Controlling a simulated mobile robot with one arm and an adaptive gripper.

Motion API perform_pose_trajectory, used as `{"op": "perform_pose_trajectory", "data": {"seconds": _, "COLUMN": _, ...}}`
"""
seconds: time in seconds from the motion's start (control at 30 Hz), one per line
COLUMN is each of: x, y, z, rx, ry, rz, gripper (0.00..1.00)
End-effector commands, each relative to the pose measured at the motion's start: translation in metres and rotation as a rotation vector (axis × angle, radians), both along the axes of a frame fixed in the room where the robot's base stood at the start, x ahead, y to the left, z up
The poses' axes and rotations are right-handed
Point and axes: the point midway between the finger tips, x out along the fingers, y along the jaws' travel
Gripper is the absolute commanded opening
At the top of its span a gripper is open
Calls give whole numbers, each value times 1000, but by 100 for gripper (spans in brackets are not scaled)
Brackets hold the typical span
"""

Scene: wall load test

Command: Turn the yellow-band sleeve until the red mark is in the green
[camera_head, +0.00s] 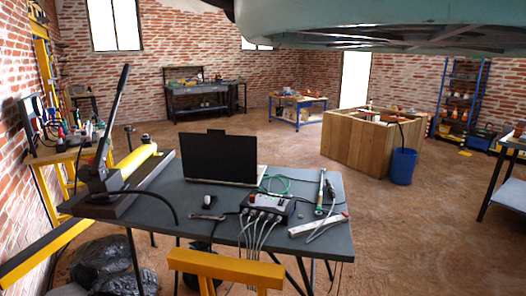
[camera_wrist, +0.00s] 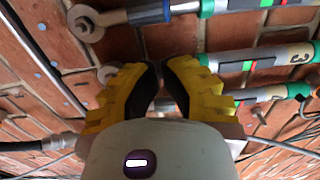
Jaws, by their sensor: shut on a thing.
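In the wrist view, my gripper (camera_wrist: 163,75) has yellow fingers with black pads, drawn close together at the brick wall. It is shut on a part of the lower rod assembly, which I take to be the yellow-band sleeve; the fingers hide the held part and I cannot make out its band. Right of the fingers a grey cylinder of this assembly (camera_wrist: 265,93) shows, with a green part (camera_wrist: 299,90) at its end. My gripper is not in the head view.
Above it on the wall are a rod marked 3 (camera_wrist: 295,55) and a rod with a blue band (camera_wrist: 150,14). Cables run below. In the head view, a desk (camera_head: 330,235) carries a laptop (camera_head: 218,157) and a cabled box (camera_head: 268,205). Open floor lies to the right.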

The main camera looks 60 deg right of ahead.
Motion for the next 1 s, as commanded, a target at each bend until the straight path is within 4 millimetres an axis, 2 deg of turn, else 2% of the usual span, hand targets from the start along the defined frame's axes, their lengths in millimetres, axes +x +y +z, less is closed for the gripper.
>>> {"op": "perform_pose_trajectory", "data": {"seconds": 0.6, "x": -6, "y": 3, "z": 0, "rx": 0, "ry": 2, "rz": 4, "gripper": 0}}
{"op": "perform_pose_trajectory", "data": {"seconds": 1.0, "x": -9, "y": -7, "z": -1, "rx": -1, "ry": 4, "rz": 1, "gripper": 0}}
